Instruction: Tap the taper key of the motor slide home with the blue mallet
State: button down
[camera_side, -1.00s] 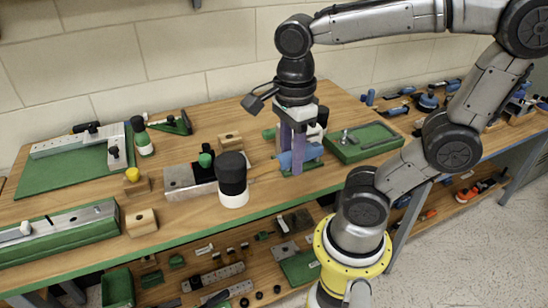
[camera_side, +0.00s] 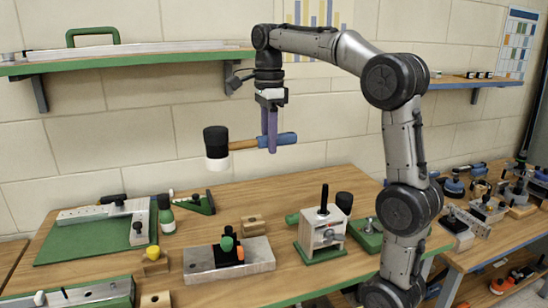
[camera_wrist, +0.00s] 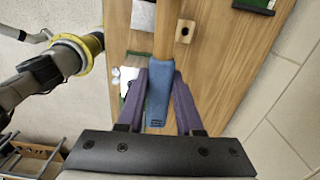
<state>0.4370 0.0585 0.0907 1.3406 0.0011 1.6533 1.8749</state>
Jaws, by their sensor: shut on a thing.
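The blue mallet has a black head with a white face (camera_side: 216,150), a wooden handle and a blue grip (camera_side: 286,139). My gripper (camera_side: 270,148) is shut on that blue grip and holds the mallet level, high above the bench, head to the left. The wrist view shows the blue grip (camera_wrist: 159,98) between both fingers; the head is out of that view. Below the mallet stands what looks like the motor slide (camera_side: 228,262), a grey metal base with a black block and green knob (camera_side: 227,243). A small orange-red piece (camera_side: 240,253) shows at the block; I cannot tell whether it is the taper key.
A pale block fixture with a black post (camera_side: 322,232) stands right of the slide. A wooden block (camera_side: 253,226) lies behind the slide. A green-based fixture (camera_side: 95,240) lies left. A wall shelf (camera_side: 130,62) juts out above left of the mallet.

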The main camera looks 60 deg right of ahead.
jog(key=shift+d+f+m, duration=0.3)
jog(key=shift+d+f, duration=0.15)
jog(key=shift+d, duration=0.35)
jog(key=shift+f, duration=1.7)
jog(key=shift+s, duration=0.1)
notch_tip(320, 180, down, 19)
jog(key=shift+s+r, duration=0.15)
jog(key=shift+r, duration=0.45)
notch_tip(320, 180, up, 14)
jog(key=shift+r, duration=0.2)
jog(key=shift+w, duration=0.2)
